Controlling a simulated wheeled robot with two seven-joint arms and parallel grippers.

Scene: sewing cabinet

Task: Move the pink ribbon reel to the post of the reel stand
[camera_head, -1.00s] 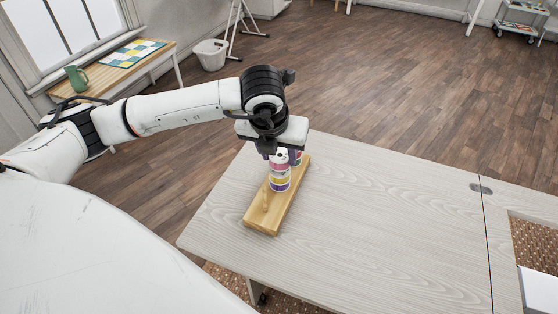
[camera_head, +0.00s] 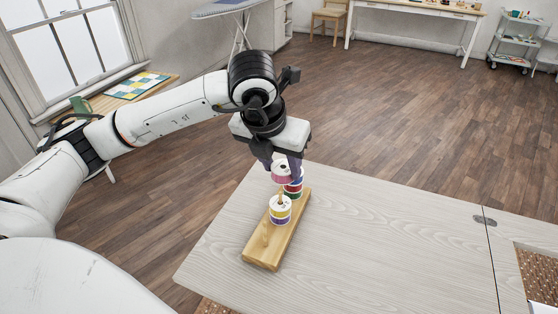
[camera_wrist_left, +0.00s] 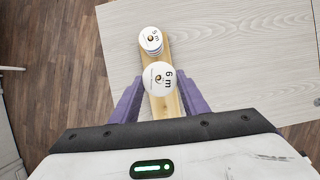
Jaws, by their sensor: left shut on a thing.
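The pink ribbon reel (camera_head: 282,173) is between the fingers of my left gripper (camera_head: 283,168), which is shut on it. It hangs above the wooden reel stand (camera_head: 262,254), apart from the reels below. In the left wrist view the held reel (camera_wrist_left: 160,78) shows its white "6 m" face between the purple fingers. A yellow and purple reel stack (camera_head: 280,210) sits on the stand's middle post, whose tip shows. My right gripper is not in view.
The stand lies near the left edge of the pale wood table (camera_head: 390,230). The table to its right is clear. A side table with a green mug (camera_head: 80,104) stands by the window, well away.

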